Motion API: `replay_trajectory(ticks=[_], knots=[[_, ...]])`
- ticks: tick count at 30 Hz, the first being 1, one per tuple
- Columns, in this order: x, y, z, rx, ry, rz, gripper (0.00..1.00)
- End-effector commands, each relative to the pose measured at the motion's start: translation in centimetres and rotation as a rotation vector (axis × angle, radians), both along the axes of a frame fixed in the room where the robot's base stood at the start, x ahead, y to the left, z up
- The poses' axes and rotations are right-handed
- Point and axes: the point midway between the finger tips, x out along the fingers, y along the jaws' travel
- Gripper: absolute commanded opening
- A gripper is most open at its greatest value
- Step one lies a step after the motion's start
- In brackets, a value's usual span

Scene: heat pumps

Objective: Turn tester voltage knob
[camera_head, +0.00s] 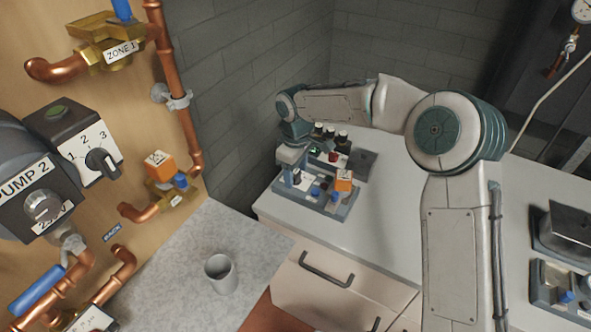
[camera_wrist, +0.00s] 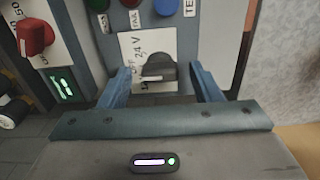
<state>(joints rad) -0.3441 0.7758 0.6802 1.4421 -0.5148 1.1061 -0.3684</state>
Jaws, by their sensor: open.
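The tester voltage knob (camera_wrist: 158,68) is dark grey, on a white plate (camera_wrist: 133,45) marked "24 V" on the tester's grey face. In the wrist view my gripper (camera_wrist: 160,72) is open, with one blue-grey finger on each side of the knob. Gaps show between the fingers and the knob, so I see no grip on it. The lower part of the plate and its other marks are partly hidden or too small to read. In the head view my gripper (camera_head: 291,168) points down at the tester area on the counter, and the knob cannot be made out.
A red knob (camera_wrist: 35,37) and a green-lit display (camera_wrist: 63,86) lie to the left in the wrist view. A blue button (camera_wrist: 166,6) is above the plate. In the head view an orange-topped block (camera_head: 344,181) stands close right of my gripper. Dark bottles (camera_head: 330,133) stand behind.

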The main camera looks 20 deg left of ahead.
Motion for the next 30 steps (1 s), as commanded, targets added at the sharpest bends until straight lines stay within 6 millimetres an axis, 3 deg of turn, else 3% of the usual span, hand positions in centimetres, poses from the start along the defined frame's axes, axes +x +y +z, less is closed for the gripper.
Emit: replay_trajectory(ticks=[8, 13, 23, 30], knots=[[-0.01, 0.02, -0.18, 0.000, 0.000, 0.000, 0.58], [-0.01, 0.02, -0.16, 0.000, 0.000, 0.001, 0.14], [0.00, 0.04, -0.16, 0.000, -0.002, -0.027, 0.14], [-0.02, 0.11, -0.24, 0.001, -0.002, -0.151, 0.14]])
